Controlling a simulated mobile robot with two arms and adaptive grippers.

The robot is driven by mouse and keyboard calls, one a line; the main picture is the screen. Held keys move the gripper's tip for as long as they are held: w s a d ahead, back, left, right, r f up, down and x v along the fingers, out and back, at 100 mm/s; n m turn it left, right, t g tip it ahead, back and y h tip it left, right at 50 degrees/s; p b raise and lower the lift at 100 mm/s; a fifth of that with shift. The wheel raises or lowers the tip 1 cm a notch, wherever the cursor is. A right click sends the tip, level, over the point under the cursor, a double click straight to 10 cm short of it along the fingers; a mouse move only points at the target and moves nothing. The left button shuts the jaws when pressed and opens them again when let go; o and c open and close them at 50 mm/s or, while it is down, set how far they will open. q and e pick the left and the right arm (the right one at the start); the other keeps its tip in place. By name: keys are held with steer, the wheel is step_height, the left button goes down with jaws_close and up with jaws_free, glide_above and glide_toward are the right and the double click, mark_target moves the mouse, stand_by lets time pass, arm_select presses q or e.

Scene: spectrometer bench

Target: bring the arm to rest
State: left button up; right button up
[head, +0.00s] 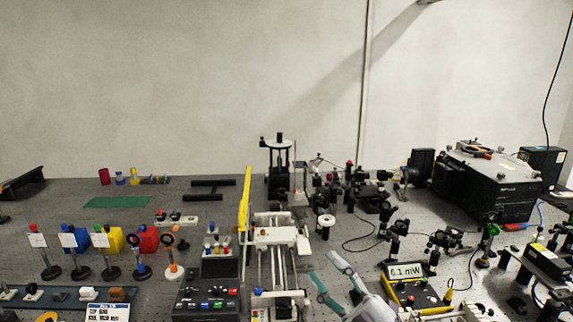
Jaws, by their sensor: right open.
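My right gripper (322,265) comes in from the bottom edge, right of the middle, in the head view. Its two light fingers with greenish pads are apart and nothing shows between them. It is just right of the white rail stage (276,236) and left of the power meter reading 6.1 mW (405,272). I cannot tell its height above the bench. Part of my right arm shows behind it at the bottom edge. My left gripper is not in the picture.
A control box (207,290) stands left of the stage. Several posts with cards and coloured blocks, including a yellow block (107,241), stand at the left. Optics mounts and a black spectrometer (490,185) crowd the right. The green mat (117,202) is bare.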

steer(key=s+d+f+m+g+h, duration=0.1)
steer(key=s+d+f+m+h, duration=0.1)
steer(key=d+f+m+h, duration=0.6)
steer(key=s+d+f+m+g+h, duration=0.1)
steer(key=s+d+f+m+h, duration=0.1)
steer(key=d+f+m+h, duration=0.5)
steer(key=s+a+f+m+g, duration=0.1)
steer(key=s+f+g, duration=0.6)
steer(key=s, duration=0.4)
steer(key=s+f+m+g, duration=0.2)
steer(key=s+f+g, duration=0.2)
steer(key=s+f, duration=0.55)
steer(key=s+f+g, duration=0.2)
steer(key=s+f, duration=0.1)
steer(key=f, duration=2.4)
steer(key=s+d+f+g, duration=0.1)
steer(key=s+d+f, duration=0.1)
steer(key=s+f, duration=1.3)
steer(key=shift+s+d+n, duration=0.25)
steer(key=shift+s+n, duration=0.15)
steer(key=shift+s, duration=0.15)
